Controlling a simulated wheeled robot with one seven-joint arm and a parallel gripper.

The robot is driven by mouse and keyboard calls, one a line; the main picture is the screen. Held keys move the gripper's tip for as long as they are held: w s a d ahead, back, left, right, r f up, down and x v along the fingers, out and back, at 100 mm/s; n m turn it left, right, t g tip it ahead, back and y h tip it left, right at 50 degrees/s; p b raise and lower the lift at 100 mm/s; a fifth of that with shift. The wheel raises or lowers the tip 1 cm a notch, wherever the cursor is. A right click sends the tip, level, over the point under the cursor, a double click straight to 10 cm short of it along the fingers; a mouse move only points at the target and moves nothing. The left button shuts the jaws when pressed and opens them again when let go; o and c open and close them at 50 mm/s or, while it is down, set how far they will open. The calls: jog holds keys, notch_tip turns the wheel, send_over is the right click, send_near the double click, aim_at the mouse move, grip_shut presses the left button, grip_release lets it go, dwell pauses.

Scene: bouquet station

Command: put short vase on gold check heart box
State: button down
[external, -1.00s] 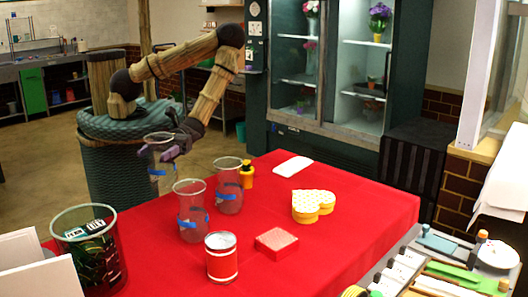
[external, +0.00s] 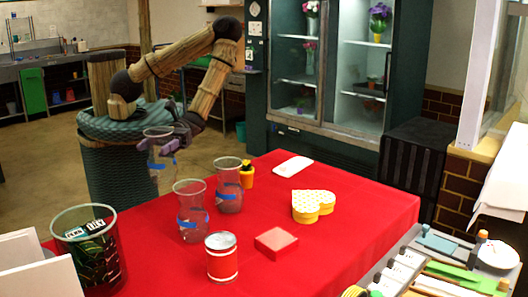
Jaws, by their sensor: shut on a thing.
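My gripper (external: 163,144) is shut on a clear glass vase (external: 160,168) with a blue band. It holds the vase in the air beyond the left back edge of the red table, in front of my base. The fingers hide part of the vase. The heart box (external: 307,208), yellow-gold and white checked, lies on the table right of centre, well to the right of my gripper. Its top looks bare.
Two more clear vases with blue bands, the nearer (external: 189,225) and the farther (external: 228,198), stand on the red table (external: 350,245) between my gripper and the heart box.

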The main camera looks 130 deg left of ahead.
jog(key=shift+w+d+r, duration=0.15)
jog(key=shift+w+d, duration=0.05)
jog(key=w+d+r+m+g+h+b, duration=0.2)
jog(key=w+d+r+m+g+b, duration=0.15)
jog(key=d+r+g, duration=0.2)
jog(key=w+a+r+b, duration=0.1)
jog(key=w+r+b, duration=0.15)
jog(key=w, duration=0.55)
jog(key=w+a+f+n+t+y, duration=0.2)
jog(key=w+a+n+t+y, duration=0.15)
jog(key=w+a+t, duration=0.6)
jog(key=w+a+n+t+y+b, duration=0.1)
jog(key=w+a+n+y, duration=0.3)
jog(key=a, duration=0.9)
jog(key=w+a+f+n+t+y, duration=0.1)
jog(key=w+a+n+t+y, duration=0.2)
jog(key=a, duration=1)
jog(key=shift+w+a+f+n+t+y+b, duration=0.2)
jog(key=shift+w+n+t+y+b, duration=0.15)
jog(key=shift+n+t+y, duration=0.3)
